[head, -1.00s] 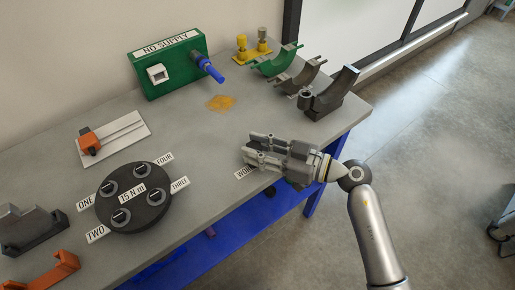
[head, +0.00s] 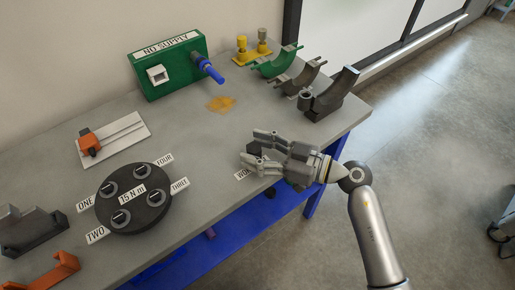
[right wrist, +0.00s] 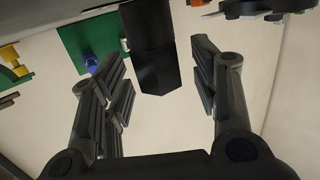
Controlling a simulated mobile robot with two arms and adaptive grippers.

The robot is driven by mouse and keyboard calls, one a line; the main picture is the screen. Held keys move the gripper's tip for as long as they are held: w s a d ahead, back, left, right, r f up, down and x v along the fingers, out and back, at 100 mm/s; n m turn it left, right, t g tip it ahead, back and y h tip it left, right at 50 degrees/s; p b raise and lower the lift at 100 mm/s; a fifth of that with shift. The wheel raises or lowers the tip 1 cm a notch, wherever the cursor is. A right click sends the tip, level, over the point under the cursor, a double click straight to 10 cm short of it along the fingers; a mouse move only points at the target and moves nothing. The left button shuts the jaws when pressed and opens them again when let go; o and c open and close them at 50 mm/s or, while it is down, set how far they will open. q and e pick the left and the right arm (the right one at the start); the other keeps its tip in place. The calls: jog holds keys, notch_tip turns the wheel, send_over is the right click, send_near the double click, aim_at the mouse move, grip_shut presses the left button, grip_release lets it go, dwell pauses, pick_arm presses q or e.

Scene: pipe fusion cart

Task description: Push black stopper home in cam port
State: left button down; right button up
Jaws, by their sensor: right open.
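My right gripper (head: 251,148) is over the front edge of the bench, its fingers spread and pointing left. A black block (head: 254,150) shows between the open fingers. In the right wrist view the black block (right wrist: 152,45) stands out from the bench between the two fingers of my right gripper (right wrist: 160,68), with a visible gap on both sides. I cannot tell whether this block is the stopper or part of the cam port. A port opening is not visible. My left gripper is not in view.
A round black plate (head: 133,214) marked 15 N m lies at the left. A green NO SUPPLY box (head: 178,80) with a blue plug (head: 212,72) stands at the back. Curved cradles (head: 330,95) stand at the back right.

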jog(key=f+v, duration=0.1)
jog(key=v, duration=1)
jog(key=w+d+r+m+t+h, duration=0.55)
jog(key=d+r+m+t, duration=0.25)
jog(key=r+t, duration=0.3)
jog(key=s+d+f+m+g+h, duration=0.2)
jog(key=d+f+m+h, duration=0.65)
jog(key=h, duration=0.45)
jog(key=s+a+f+n+g+y, duration=0.25)
jog(key=s+f+g, duration=0.35)
jog(key=s+f, duration=0.3)
jog(key=s+a+f+n+g+y, duration=0.1)
jog(key=s+a+f+n+g, duration=0.25)
jog(key=s+f+g, duration=0.55)
jog(key=s+f+t, duration=0.1)
jog(key=s+f, duration=0.2)
jog(key=f, duration=2.2)
jog(key=s+d+f+g, duration=0.1)
jog(key=s+d+f, duration=0.1)
jog(key=s+f, duration=1.4)
jog(key=shift+s+h, duration=0.3)
jog(key=shift+s, duration=0.2)
